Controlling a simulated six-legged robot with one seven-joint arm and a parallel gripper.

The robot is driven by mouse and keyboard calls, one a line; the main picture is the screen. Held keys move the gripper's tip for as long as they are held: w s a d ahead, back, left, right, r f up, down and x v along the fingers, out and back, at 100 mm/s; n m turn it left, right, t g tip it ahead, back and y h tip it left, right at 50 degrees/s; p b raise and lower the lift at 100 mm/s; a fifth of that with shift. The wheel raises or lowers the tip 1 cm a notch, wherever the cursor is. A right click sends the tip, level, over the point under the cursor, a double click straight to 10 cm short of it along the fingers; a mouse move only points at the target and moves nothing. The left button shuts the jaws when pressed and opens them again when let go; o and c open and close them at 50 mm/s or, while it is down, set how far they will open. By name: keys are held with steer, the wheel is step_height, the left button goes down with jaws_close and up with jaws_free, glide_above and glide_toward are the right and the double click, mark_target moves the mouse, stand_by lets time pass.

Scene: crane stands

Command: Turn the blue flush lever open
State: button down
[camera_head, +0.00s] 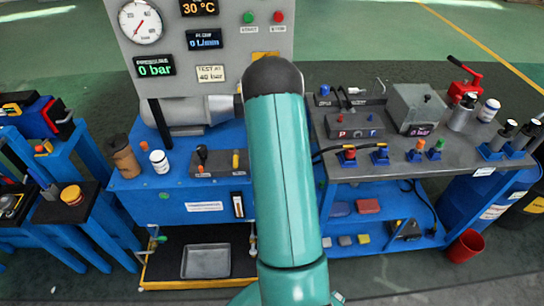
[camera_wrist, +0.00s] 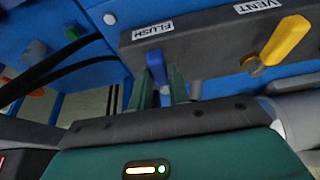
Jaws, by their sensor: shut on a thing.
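In the wrist view, the blue flush lever (camera_wrist: 156,68) sticks out of a dark grey block (camera_wrist: 205,45) beside a label reading FLUSH. My gripper (camera_wrist: 159,88) has its dark green fingers on either side of the lever, and they are shut on it. The lever's lower end is hidden between the fingers. A yellow lever (camera_wrist: 284,42) stands to the right on the same block, by the VENT label. In the head view, my teal arm fills the middle and my gripper cannot be seen.
In the head view, a gauge panel (camera_head: 235,20) rises behind a blue bench (camera_head: 190,203); its displays read 0 bar and 0 L/min. A grey-topped bench (camera_head: 405,160) with several small fittings stands right. A low blue stand (camera_head: 90,218) is at left. Green floor lies behind.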

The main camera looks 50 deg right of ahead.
steer(key=c, duration=1.3)
jaws_free()
steer(key=v, duration=1.3)
steer(key=shift+s+a+r, duration=0.15)
steer(key=shift+s+r, duration=0.05)
steer(key=shift+r, duration=0.1)
